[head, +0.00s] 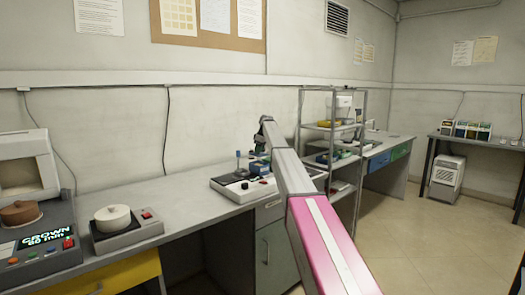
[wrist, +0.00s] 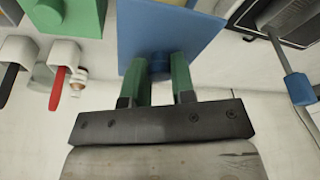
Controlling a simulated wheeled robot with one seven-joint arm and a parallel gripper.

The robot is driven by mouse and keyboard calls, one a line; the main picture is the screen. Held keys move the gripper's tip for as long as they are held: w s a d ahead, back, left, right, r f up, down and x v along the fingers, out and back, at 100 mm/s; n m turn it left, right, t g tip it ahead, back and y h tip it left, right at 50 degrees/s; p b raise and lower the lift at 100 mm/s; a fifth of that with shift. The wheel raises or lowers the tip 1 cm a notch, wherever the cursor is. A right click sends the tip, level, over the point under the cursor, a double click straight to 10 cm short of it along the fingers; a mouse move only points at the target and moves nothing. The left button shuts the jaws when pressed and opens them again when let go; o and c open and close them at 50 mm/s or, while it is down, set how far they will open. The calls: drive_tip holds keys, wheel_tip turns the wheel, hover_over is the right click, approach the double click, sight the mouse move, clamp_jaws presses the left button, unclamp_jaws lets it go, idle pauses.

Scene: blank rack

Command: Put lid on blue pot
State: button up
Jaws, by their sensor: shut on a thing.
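My gripper (wrist: 160,75) has green fingers, shut on the round blue knob of a square blue lid (wrist: 172,28) in the wrist view. The lid fills the top middle of that view, and what lies behind it is hidden. In the head view my gripper (head: 262,143) is small and dark at the far end of my arm, above a grey bench unit (head: 232,187). Small blue parts (head: 259,166) show just below it. I cannot tell there which is the pot and which the lid.
In the head view, a white round pot (head: 113,219) sits on a device at left. A metal shelf rack (head: 330,130) stands right of my arm.

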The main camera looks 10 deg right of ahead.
drive_tip(key=shift+f, duration=2.3)
drive_tip(key=shift+f, duration=0.4)
idle(0.3)
drive_tip(key=o, duration=1.5)
drive_tip(key=shift+c, duration=0.2)
drive_tip(key=shift+r, duration=0.1)
drive_tip(key=shift+r, duration=3.45)
drive_tip(key=shift+s, duration=0.1)
